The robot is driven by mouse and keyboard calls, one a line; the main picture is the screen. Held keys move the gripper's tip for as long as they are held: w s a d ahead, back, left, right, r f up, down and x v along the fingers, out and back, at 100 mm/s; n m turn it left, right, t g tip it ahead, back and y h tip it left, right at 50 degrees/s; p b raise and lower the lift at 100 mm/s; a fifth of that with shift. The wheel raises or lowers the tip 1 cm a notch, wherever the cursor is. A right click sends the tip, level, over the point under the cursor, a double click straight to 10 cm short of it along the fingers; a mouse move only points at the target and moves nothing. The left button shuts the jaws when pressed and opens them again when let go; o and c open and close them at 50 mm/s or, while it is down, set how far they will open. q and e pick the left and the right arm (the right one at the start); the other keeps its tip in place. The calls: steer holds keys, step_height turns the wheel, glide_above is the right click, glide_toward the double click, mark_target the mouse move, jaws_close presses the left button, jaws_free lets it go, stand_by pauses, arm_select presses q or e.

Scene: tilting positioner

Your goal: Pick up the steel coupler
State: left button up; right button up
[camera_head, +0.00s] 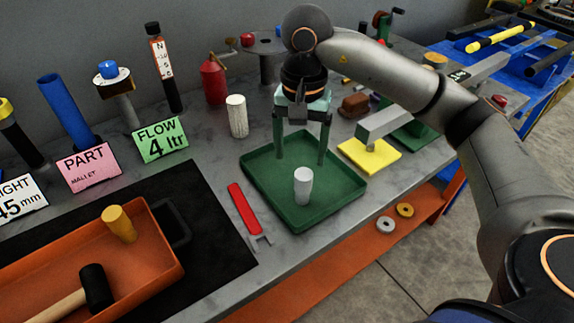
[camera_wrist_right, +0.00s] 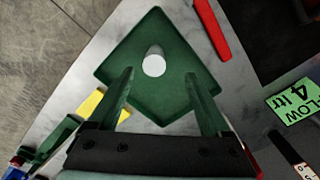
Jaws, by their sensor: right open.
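A pale grey cylinder (camera_head: 303,186), which looks like the steel coupler, stands upright in a green tray (camera_head: 262,195). In the right wrist view the coupler (camera_wrist_right: 154,65) shows as a round pale top inside the tray (camera_wrist_right: 118,63). My right gripper (camera_head: 300,160) points down over the back part of the tray. Its two green fingers are spread apart with nothing between them, and the coupler stands in front of them, apart from both. In the right wrist view the gripper (camera_wrist_right: 160,74) has the coupler just beyond its fingertips. My left gripper is not in view.
A red forked tool (camera_head: 244,208) lies left of the tray. A yellow plate with a grey bar (camera_head: 369,155) is close on its right. A white ribbed cylinder (camera_head: 237,116) and a red can (camera_head: 214,80) stand behind. An orange bin (camera_head: 165,245) is at left.

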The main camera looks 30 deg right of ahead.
mark_target(300, 175)
steer(key=shift+w+d, duration=0.1)
steer(key=shift+w, duration=0.15)
steer(key=f, duration=0.7)
steer(key=shift+s, duration=0.2)
steer(key=shift+s+d+f+p, duration=0.1)
steer(key=shift+d+f+p, duration=0.15)
steer(key=shift+f, duration=1.1)
steer(key=shift+d+f+p, duration=0.15)
steer(key=shift+d+f, duration=0.05)
steer(key=shift+f, duration=1.1)
steer(key=shift+c, duration=0.4)
jaws_close()
